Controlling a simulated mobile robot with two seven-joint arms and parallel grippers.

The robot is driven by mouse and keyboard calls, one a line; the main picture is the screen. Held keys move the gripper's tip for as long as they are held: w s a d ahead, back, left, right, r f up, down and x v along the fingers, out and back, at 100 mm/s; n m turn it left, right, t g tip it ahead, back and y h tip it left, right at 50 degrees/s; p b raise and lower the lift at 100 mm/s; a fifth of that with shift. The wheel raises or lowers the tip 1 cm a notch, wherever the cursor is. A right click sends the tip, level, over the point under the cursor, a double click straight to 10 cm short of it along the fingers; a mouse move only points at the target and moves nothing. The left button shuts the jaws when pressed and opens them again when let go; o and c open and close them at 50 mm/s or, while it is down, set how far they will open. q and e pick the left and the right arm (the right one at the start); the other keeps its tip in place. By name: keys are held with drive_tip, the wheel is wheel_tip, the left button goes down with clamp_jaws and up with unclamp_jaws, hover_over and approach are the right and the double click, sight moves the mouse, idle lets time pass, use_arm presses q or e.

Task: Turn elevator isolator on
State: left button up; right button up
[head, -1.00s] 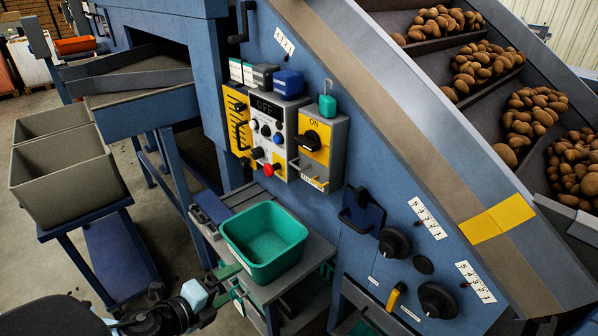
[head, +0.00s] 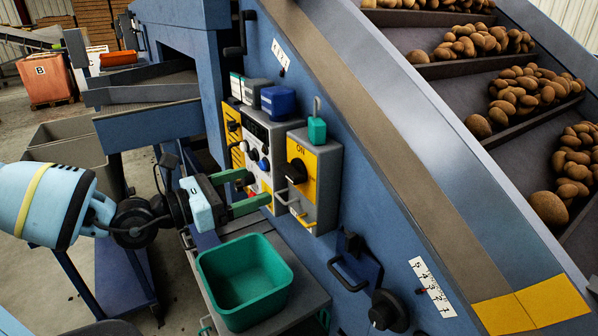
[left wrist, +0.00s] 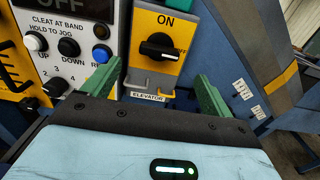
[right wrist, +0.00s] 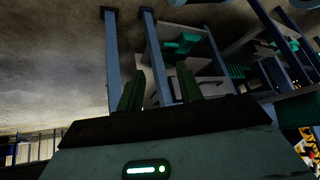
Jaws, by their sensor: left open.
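The elevator isolator (head: 312,175) is a grey box with a yellow face and a black rotary knob (head: 297,172). In the left wrist view the knob (left wrist: 160,47) lies about level, below the word ON, with OFF partly hidden at its right end. An ELEVATOR label (left wrist: 148,96) sits below. My left gripper (head: 257,191) is open and empty, its green fingers apart, in front of the panel and left of the isolator. In the left wrist view the fingers (left wrist: 152,88) frame the area below the knob. My right gripper (right wrist: 171,90) is open and empty, away from the panel.
A control box with buttons (head: 262,150) adjoins the isolator's left side. A green bin (head: 245,316) stands beneath on a grey stand.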

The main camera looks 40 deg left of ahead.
sight(285, 174)
use_arm(q)
drive_tip(key=w, duration=0.1)
drive_tip(key=w+d+b, duration=0.1)
drive_tip(key=w, duration=0.1)
drive_tip(key=shift+w+y, duration=0.25)
drive_tip(key=shift+y, duration=0.05)
drive_tip(key=shift+w+d, duration=0.35)
drive_tip(key=shift+w, duration=0.1)
drive_tip(key=shift+w+r+p, duration=0.25)
drive_tip(key=shift+w+p, duration=0.2)
drive_tip(key=shift+p, duration=0.3)
drive_tip(key=shift+p+x, duration=0.6)
drive_tip(key=shift+x, duration=0.15)
drive_tip(key=shift+w+d+f, duration=0.1)
drive_tip(key=shift+d+f, duration=0.15)
drive_tip(key=shift+d, duration=0.1)
use_arm(e)
drive_tip(key=shift+s+a+r, duration=0.15)
drive_tip(key=shift+s+r, duration=0.45)
drive_tip(key=shift+r, duration=0.15)
